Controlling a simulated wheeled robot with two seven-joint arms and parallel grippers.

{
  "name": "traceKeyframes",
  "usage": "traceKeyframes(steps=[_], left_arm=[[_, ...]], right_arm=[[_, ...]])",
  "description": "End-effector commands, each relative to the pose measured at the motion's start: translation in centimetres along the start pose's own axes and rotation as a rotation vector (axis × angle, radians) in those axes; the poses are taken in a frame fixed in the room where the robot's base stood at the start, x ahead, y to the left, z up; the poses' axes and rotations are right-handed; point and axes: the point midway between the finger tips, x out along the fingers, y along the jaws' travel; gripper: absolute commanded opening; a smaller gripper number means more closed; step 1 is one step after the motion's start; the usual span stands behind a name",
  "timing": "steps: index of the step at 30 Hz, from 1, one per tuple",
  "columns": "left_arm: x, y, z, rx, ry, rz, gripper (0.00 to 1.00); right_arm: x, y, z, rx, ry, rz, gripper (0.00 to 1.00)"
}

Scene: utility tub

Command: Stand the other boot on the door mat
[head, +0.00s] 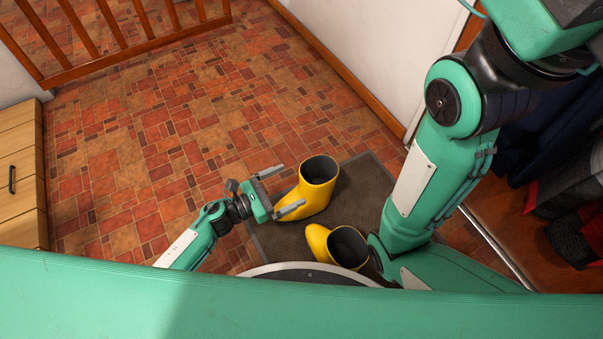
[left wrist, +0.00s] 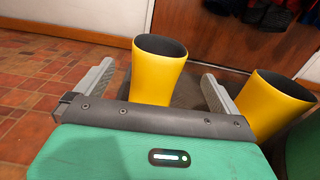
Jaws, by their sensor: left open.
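One yellow boot (head: 316,197) stands upright on the dark door mat (head: 368,185), its dark opening facing up. It also shows in the left wrist view (left wrist: 158,80), between the fingers in the picture. The other yellow boot (head: 320,240) stands nearer my body, also upright and over the mat, partly hidden by my body and arm; it shows at the right of the left wrist view (left wrist: 268,105). My left gripper (head: 292,186) is open, its fingers either side of the first boot's toe side; contact cannot be told. My right gripper is out of view.
A wooden drawer unit (head: 20,180) stands at the left and a wooden railing (head: 120,30) at the back. A white wall (head: 385,45) runs behind the mat. Dark clothes (head: 560,150) hang at the right. The tiled floor (head: 150,130) left of the mat is clear.

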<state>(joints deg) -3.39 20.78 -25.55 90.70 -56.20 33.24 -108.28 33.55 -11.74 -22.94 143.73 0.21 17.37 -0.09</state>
Motion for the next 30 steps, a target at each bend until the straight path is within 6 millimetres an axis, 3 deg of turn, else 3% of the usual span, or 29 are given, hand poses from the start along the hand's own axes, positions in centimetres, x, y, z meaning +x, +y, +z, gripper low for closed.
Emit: traceKeyframes(steps=[7, 25, 28, 30], left_arm=[[-2.6, 0.0, 0.1, 0.0, 0.0, 0.001, 1.0], [-2.7, 0.0, 0.1, -0.002, -0.002, 0.0, 1.0], [-2.3, -0.4, 1.9, -0.046, -0.031, -0.005, 1.0], [-1.8, -1.0, 4.8, -0.126, -0.081, -0.015, 1.0]], right_arm=[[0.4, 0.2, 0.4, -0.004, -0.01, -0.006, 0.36], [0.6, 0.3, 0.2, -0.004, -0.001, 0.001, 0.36], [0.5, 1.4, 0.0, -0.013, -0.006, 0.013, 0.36], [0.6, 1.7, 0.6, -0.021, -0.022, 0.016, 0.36]])
